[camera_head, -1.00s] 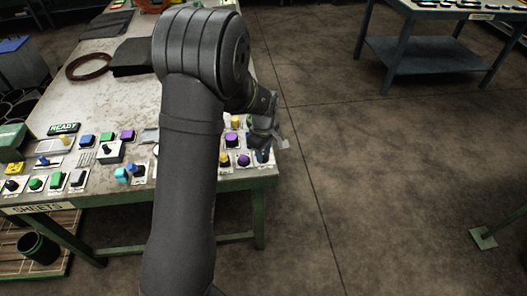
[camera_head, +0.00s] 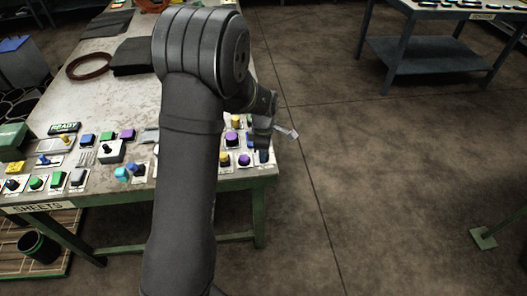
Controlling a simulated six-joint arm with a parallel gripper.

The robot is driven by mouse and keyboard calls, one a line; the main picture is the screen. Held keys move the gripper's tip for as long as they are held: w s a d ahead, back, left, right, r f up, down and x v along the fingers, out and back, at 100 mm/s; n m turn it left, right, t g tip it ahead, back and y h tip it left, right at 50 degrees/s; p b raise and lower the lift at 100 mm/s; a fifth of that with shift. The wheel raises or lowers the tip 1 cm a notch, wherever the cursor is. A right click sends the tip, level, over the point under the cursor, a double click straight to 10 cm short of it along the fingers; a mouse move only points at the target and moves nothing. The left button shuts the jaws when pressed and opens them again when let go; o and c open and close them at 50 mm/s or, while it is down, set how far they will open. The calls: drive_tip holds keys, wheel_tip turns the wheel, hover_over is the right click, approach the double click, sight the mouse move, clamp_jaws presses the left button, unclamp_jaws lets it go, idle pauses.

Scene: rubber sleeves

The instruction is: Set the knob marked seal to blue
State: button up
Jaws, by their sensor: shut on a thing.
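My gripper (camera_head: 263,146) is at the right front corner of the work table (camera_head: 105,65), pointing down. It is shut on a small dark knob (camera_head: 263,157) at the end of the row of controls. The fingers hide most of this knob, and its pointer and setting do not show. The labels by the controls are too small to read, so I cannot tell which one is marked seal. A purple knob (camera_head: 244,160) and a yellow-topped knob (camera_head: 225,159) stand just left of my gripper.
Several buttons and switches line the table's front, among them a green button (camera_head: 36,183) and a cyan knob (camera_head: 121,174). A "READY" sign (camera_head: 64,128) stands behind them. My arm hides the middle of the panel. The floor right of the table is clear.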

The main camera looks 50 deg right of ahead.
drive_tip(key=o, duration=1)
wheel_tip(320, 180, up, 18)
drive_tip(key=shift+f, duration=0.25)
drive_tip(key=shift+f, duration=0.1)
wheel_tip(320, 180, down, 17)
drive_tip(key=shift+f, duration=0.15)
idle(0.8)
